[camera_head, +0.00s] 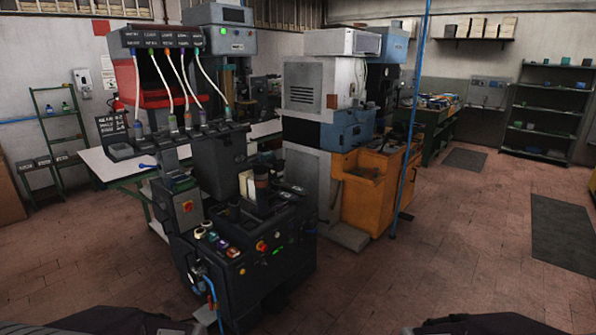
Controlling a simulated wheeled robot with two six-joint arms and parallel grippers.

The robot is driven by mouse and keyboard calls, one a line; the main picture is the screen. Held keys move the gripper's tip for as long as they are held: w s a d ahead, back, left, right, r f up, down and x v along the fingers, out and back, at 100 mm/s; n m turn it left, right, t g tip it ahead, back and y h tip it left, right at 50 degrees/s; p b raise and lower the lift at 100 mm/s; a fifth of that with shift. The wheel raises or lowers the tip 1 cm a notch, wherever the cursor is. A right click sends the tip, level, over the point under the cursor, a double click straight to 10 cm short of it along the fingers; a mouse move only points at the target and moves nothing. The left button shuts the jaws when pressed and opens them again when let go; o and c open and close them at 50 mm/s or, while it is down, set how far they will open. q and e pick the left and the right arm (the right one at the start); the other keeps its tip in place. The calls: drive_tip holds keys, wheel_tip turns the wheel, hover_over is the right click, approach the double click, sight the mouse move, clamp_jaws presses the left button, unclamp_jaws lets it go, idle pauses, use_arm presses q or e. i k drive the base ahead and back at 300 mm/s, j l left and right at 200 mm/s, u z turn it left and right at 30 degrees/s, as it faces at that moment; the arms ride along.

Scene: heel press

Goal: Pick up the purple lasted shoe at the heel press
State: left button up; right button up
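The heel press (240,235) is a dark machine in the centre-left, with colored buttons on its front panel and an upright dark post on its top. I cannot make out a purple lasted shoe for certain. A small purple spot (222,244) on the front panel looks like a button. Only dark parts of my arms show at the bottom left and bottom right edges; neither gripper's fingers can be seen.
A grey-white machine (308,140) and an orange cabinet (372,195) stand right of the press. A blue pole (408,150) rises beside the cabinet. A white-topped table (115,165) is behind left. A dark shelf (548,110) stands far right. The right floor is open.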

sight(292, 199)
drive_tip(key=i+l+z, duration=0.1)
drive_tip(key=i+z, duration=0.15)
drive_tip(key=i, duration=0.35)
drive_tip(key=i+z, duration=0.2)
drive_tip(key=i, duration=0.4)
drive_tip(key=i+j+z, duration=0.25)
drive_tip(key=i, duration=0.35)
drive_tip(key=i+j+z, duration=0.2)
drive_tip(key=i, duration=0.4)
drive_tip(key=i+u, duration=0.2)
drive_tip(key=i, duration=0.2)
drive_tip(key=i+l+u, duration=0.15)
drive_tip(key=i, duration=0.25)
drive_tip(key=i+l+u, duration=0.2)
drive_tip(key=i, duration=0.2)
drive_tip(key=i+j+u, duration=0.2)
drive_tip(key=i+u, duration=0.8)
drive_tip(key=k, duration=0.05)
